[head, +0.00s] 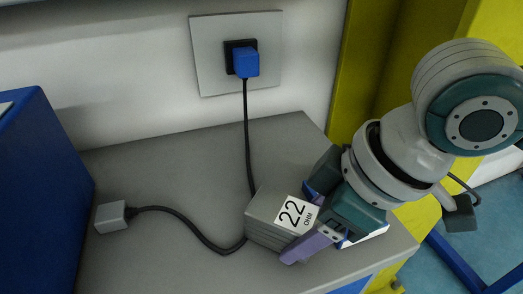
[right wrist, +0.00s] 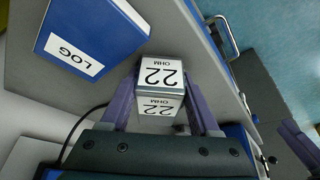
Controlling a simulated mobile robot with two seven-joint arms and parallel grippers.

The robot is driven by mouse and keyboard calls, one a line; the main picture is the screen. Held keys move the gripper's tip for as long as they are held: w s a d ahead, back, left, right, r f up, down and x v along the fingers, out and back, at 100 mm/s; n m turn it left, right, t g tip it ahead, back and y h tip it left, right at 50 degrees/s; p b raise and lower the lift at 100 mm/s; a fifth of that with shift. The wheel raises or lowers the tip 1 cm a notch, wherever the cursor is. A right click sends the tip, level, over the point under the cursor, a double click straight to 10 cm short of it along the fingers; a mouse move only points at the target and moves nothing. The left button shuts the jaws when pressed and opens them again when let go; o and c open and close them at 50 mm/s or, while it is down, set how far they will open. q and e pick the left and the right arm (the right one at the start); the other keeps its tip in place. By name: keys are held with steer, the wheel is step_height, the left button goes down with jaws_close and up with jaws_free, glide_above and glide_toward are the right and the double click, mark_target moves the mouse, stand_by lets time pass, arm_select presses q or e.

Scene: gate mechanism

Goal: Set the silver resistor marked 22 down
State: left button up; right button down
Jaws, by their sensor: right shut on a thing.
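The silver resistor (head: 268,216), a grey block with a white "22 OHM" label, is at the right part of the grey counter top. In the right wrist view the resistor (right wrist: 160,76) shows "22 OHM" labels on two faces. My right gripper (head: 306,222) is shut on it, with a purple finger on each side; its fingers also show in the right wrist view (right wrist: 163,105). The block is at or just above the counter; I cannot tell whether it touches. A purple finger-like part (right wrist: 298,143), apparently my left gripper, shows at the right wrist view's lower right edge.
A black cable (head: 246,140) runs from a blue plug (head: 246,63) in the wall socket (head: 205,55), passes behind the resistor and ends at a grey connector (head: 110,216). A blue box (head: 40,190) marked LOG in the wrist view stands left. The counter's middle (head: 175,165) is clear.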

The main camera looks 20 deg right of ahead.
steer(key=shift+s+d+f, duration=0.1)
steer(key=shift+f, duration=0.15)
steer(key=c, duration=0.6)
jaws_free()
steer(key=shift+f, duration=0.15)
steer(key=o, duration=0.5)
